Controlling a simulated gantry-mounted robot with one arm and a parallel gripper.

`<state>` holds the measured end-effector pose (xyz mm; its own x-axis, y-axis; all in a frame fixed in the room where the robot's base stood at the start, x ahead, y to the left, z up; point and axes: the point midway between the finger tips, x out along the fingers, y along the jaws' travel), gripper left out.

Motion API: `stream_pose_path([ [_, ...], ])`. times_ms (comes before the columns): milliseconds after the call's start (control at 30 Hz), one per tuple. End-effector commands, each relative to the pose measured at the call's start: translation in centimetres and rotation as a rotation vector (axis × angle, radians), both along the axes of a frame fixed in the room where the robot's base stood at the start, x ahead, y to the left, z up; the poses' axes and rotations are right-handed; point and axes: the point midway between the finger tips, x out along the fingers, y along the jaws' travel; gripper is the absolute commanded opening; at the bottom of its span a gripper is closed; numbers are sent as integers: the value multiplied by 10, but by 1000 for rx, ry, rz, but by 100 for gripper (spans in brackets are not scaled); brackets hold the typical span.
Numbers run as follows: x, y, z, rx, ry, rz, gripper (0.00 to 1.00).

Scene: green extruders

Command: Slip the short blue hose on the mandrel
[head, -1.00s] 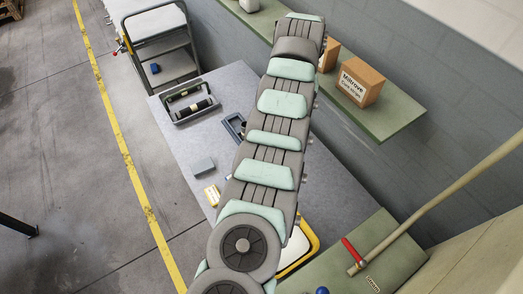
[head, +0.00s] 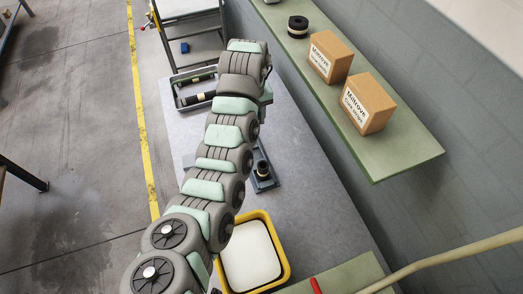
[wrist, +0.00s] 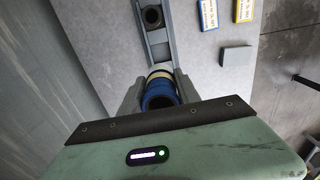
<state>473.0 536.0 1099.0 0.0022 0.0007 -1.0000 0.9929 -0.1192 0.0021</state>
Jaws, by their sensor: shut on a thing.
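The short blue hose (wrist: 158,92) shows in the wrist view as a blue ring with a dark bore and a pale band at its far end. My gripper (wrist: 160,80) is shut on it, with a grey finger on each side. In the head view my arm hides the gripper and the hose. Beyond the hose, a grey-blue fixture (wrist: 158,52) holds a dark ring-shaped piece (wrist: 152,17). The fixture also shows in the head view (head: 265,185), with a dark piece (head: 262,168) upright on it. I cannot tell which part is the mandrel, or whether the hose touches it.
A grey tray (head: 180,106) with black hoses lies at the table's far end. A yellow-rimmed bin (head: 286,268) stands nearer. The green shelf (head: 400,155) on the right bears two cartons (head: 365,103) and a black roll (head: 298,26). A grey block (wrist: 236,56) lies beside the fixture.

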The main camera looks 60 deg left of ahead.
Motion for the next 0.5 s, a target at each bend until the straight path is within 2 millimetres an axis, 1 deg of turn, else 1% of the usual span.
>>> stream_pose_path([
  [33,1,-2,-16,-1,2,-2,0],
  [100,2,-2,-32,-1,2,-5,0],
  [400,-1,-1,-78,-4,3,-3,0],
  [500,-1,-3,-99,-7,6,-4,0],
])
